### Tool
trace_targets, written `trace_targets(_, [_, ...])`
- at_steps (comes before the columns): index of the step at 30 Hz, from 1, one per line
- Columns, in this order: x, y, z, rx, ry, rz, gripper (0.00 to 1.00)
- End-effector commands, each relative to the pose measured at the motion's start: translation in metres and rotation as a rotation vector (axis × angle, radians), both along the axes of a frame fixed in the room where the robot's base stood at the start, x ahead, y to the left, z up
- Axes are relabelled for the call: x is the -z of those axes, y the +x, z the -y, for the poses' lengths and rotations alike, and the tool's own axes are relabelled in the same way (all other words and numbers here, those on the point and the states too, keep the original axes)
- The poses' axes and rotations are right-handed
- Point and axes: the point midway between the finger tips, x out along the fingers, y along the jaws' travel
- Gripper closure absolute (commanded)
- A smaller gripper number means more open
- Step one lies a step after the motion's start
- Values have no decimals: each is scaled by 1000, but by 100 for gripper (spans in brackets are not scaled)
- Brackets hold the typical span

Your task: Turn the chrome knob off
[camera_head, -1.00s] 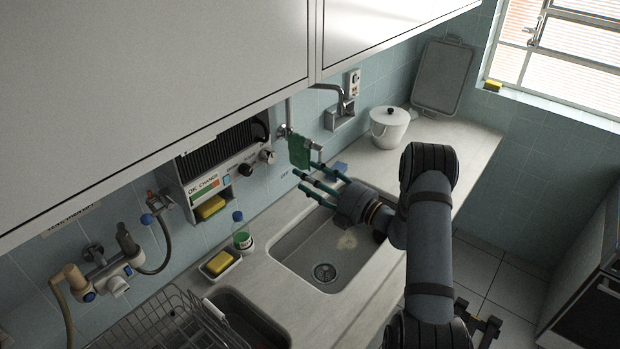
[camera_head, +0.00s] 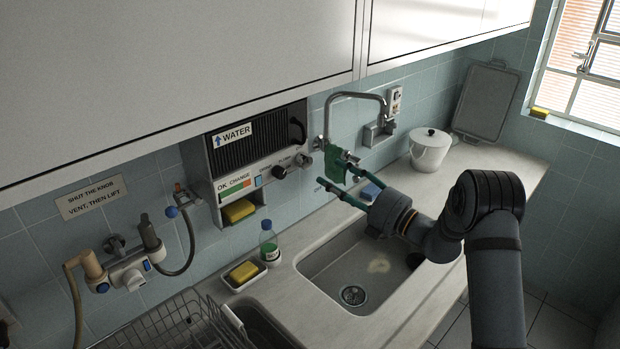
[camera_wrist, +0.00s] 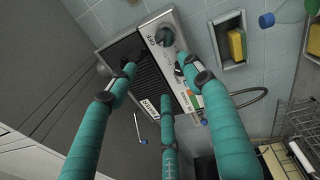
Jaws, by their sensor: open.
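A grey wall unit (camera_head: 258,150) with a black ribbed front carries two knobs on its lower panel. The chrome knob (camera_head: 304,160) is at the panel's right end, and a dark knob (camera_head: 279,172) is to its left. In the wrist view a round metallic knob (camera_wrist: 165,36) sits beside a label reading OFF. My gripper (camera_head: 338,173) has long teal fingers, spread open and empty. It is over the sink, to the right of the chrome knob and apart from it. In the wrist view the fingers point toward the unit and partly cover its panel.
Below are the sink (camera_head: 330,272), a bottle (camera_head: 269,243) and a sponge dish (camera_head: 244,275). A white pot (camera_head: 430,151) stands at the right. Cabinets (camera_head: 190,80) overhang the unit.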

Motion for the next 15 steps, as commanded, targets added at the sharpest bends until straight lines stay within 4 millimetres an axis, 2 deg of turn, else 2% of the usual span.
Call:
trace_targets(2, [-9,1,-8,21,-108,134,49])
trace_targets(6, [-12,10,-5,85,-319,364,49])
trace_targets(15, [10,21,2,141,-786,811,49])
